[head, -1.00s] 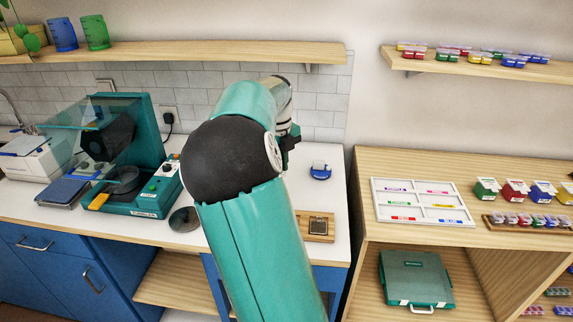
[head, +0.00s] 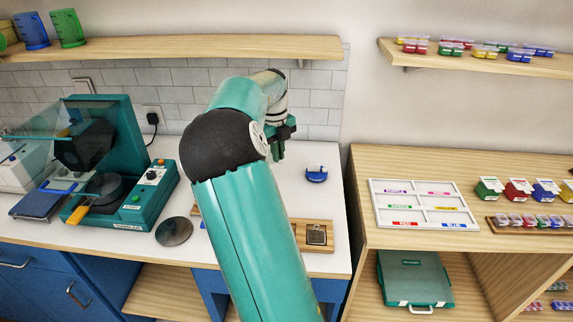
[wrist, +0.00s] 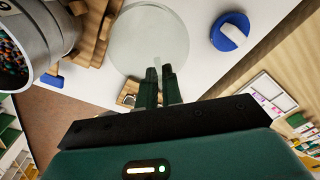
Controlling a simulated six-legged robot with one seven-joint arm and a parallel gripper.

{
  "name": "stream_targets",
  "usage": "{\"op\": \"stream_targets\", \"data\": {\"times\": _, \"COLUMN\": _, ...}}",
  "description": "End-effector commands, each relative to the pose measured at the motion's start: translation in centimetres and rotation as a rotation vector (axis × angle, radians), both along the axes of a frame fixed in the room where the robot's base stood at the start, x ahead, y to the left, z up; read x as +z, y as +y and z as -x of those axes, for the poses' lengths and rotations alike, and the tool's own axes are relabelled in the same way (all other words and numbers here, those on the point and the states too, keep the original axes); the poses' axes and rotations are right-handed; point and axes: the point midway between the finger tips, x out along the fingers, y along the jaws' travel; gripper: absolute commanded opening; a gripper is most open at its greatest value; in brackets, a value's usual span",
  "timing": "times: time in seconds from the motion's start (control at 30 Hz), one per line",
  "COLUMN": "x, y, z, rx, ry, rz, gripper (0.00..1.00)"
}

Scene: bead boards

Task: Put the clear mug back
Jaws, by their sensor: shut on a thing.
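The clear mug (wrist: 149,36) shows in the wrist view as a pale, see-through round shape at the fingertips. My gripper (wrist: 160,72) is shut on it, its two dark green fingers close together at the near rim. In the head view my gripper (head: 278,148) is above the right part of the white counter, partly hidden by my arm; I cannot make out the clear mug there. A blue mug (head: 31,32) and a green mug (head: 68,29) stand on the wooden wall shelf (head: 170,48) at upper left.
A blue round dispenser (head: 316,174) and a wooden tray (head: 316,248) lie on the counter (head: 290,205). A teal machine (head: 120,195) stands left, beside a dark disc (head: 174,231). A grey bead-filled container (wrist: 48,38) is close at the wrist view's left. The shelf's right part is clear.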

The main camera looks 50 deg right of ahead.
Motion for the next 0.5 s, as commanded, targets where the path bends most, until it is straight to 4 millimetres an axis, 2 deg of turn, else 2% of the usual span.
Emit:
{"op": "stream_targets", "data": {"times": 0.03, "x": -0.5, "y": -1.2, "z": -0.4, "rx": -0.003, "ry": 0.002, "rz": 0.003, "gripper": 0.0}}
{"op": "stream_targets", "data": {"times": 0.2, "x": -2.4, "y": -4.5, "z": -1.8, "rx": -0.002, "ry": 0.002, "rz": 0.001, "gripper": 0.0}}
{"op": "stream_targets", "data": {"times": 0.4, "x": -5.9, "y": -7.1, "z": -2.9, "rx": -0.001, "ry": 0.001, "rz": 0.001, "gripper": 0.0}}
{"op": "stream_targets", "data": {"times": 0.5, "x": -6.9, "y": -7.8, "z": -3.4, "rx": 0.0, "ry": 0.0, "rz": 0.0, "gripper": 0.0}}
